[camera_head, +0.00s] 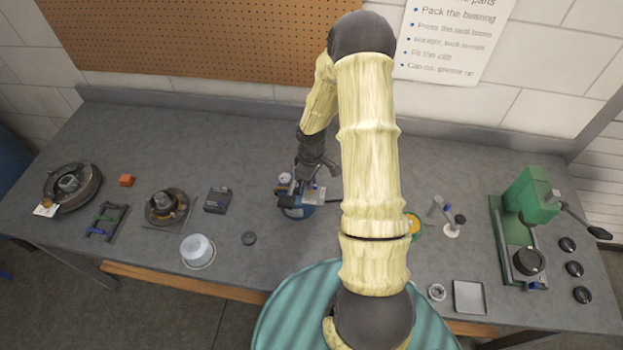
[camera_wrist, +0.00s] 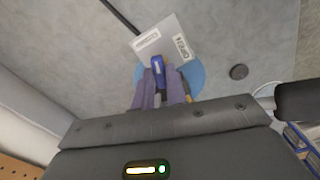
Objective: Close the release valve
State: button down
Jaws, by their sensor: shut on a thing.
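A blue round device (camera_head: 297,211) stands on the bench at the middle, with a gauge (camera_head: 285,178) and a pale plate on top. In the wrist view its blue body (camera_wrist: 196,75) lies under a tilted pale plate (camera_wrist: 168,38) with printed labels. A small blue lever (camera_wrist: 157,66), which looks like the release valve handle, sits between the two fingers of my gripper (camera_wrist: 159,78). My gripper is shut on this lever. In the head view my gripper (camera_head: 303,180) is over the device, and its fingertips are hard to make out. The valve's exact angle cannot be told.
A green press (camera_head: 530,200) stands at the right. A metal tray (camera_head: 469,297) lies at front right. My arm hides part of the bench.

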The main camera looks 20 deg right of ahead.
jog(key=shift+n+p, duration=0.3)
jog(key=shift+n, duration=1.4)
jog(key=shift+w, duration=0.1)
jog(key=c, duration=1.4)
grip_release()
jog(key=shift+c, duration=0.2)
notch_tip(320, 180, up, 17)
jog(key=b, duration=0.2)
jog(key=shift+r, duration=0.2)
